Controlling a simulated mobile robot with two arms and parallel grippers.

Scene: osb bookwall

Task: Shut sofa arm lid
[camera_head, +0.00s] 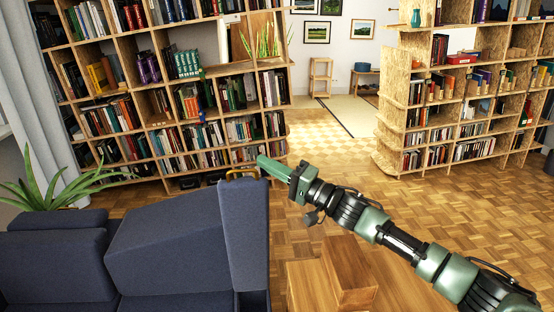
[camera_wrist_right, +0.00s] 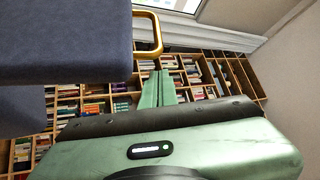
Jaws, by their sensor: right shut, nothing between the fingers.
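The sofa (camera_head: 55,265) is dark blue. Its arm lid (camera_head: 245,235) shows as a padded blue panel standing up steeply at the sofa's right end. A gold loop handle (camera_head: 242,171) is at the lid's top edge. In the right wrist view the lid (camera_wrist_right: 65,45) fills the upper left, and the handle (camera_wrist_right: 150,32) sticks out from its end. My right gripper (camera_head: 262,161), with green fingers, is shut and empty just right of the handle. In the wrist view its fingertips (camera_wrist_right: 160,75) are close to the handle and appear apart from it. My left gripper is not in view.
A wooden block-like piece (camera_head: 350,275) stands right of the sofa, below my right arm. A tall bookshelf (camera_head: 165,95) is behind the sofa, and another (camera_head: 390,110) stands at right. A plant (camera_head: 55,185) is behind the sofa at left.

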